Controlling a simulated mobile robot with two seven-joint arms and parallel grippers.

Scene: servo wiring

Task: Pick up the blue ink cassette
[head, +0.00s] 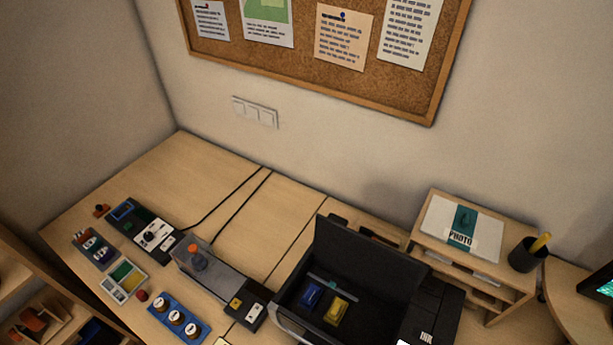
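The blue ink cassette (311,296) sits inside the open black printer (360,263), on the left of its inner bay. A yellow ink cassette (336,309) sits just right of it. The printer's lid stands raised at the back. Neither of my grippers shows in the head view, so nothing is seen touching the blue cassette. A small white shape at the bottom edge, in front of the printer, is too cut off to identify.
Left of the printer stand a clear-covered device (212,268), a blue tray with round pots (178,318) and a sorting tray (123,281). On the right are a wooden organizer (513,291) and a black pen cup (527,255). The back of the desk is mostly clear, crossed by cables.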

